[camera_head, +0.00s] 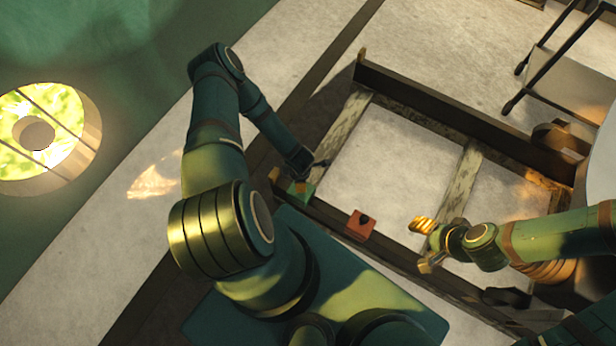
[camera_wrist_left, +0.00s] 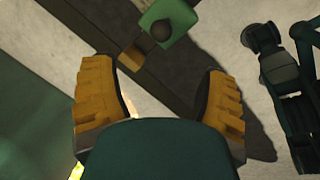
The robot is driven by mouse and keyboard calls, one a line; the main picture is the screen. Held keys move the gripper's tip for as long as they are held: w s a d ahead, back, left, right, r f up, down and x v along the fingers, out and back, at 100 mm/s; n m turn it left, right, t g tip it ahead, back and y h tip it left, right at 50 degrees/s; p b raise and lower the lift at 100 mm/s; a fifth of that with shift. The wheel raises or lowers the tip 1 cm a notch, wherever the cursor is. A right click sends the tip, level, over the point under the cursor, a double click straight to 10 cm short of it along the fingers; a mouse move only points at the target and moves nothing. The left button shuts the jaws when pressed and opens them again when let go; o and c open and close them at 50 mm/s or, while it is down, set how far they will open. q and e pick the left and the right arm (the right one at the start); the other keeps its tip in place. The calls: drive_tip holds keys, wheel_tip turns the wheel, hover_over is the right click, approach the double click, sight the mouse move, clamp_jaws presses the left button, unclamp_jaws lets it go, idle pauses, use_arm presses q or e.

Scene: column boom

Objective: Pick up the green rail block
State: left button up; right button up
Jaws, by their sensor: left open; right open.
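The green rail block (camera_head: 301,194) sits on a dark rail near the rail's upper left end in the head view. In the left wrist view the green block (camera_wrist_left: 181,15) shows at the top edge with a dark round knob on it. My left gripper (camera_head: 308,172) is close by it in the head view, mostly hidden behind its own wrist. In the left wrist view its two yellow ridged fingers (camera_wrist_left: 158,78) are wide apart, with nothing between them, and the block lies beyond the fingertips. My right gripper (camera_head: 424,246) is open and empty at the right.
A red block (camera_head: 360,225) with a dark knob sits farther along the same rail, between the grippers. A second dark rail (camera_head: 450,115) runs parallel behind, joined by worn crosspieces (camera_head: 462,180). A pale cart (camera_head: 575,85) with dark handles stands at the upper right. Pale floor shows between the rails.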

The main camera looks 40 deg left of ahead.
use_arm(q)
drive_tip(key=b, duration=0.3)
hover_over(302, 200)
drive_tip(key=w+a, duration=0.2)
drive_tip(key=w, duration=0.1)
drive_tip(key=f, duration=0.8)
drive_tip(key=shift+s+a+f, duration=0.15)
drive_tip(key=shift+s+a, duration=0.05)
drive_tip(key=shift+w+a+f+b, duration=0.15)
drive_tip(key=shift+f+b, duration=0.15)
drive_tip(key=shift+f, duration=0.55)
drive_tip(key=shift+a+f+b, duration=0.1)
drive_tip(key=shift+f+b, duration=0.15)
drive_tip(key=shift+f, duration=0.6)
drive_tip(key=shift+w+a+f+b, duration=0.15)
drive_tip(key=shift+f+b, duration=0.15)
drive_tip(key=shift+f, duration=0.55)
clamp_jaws()
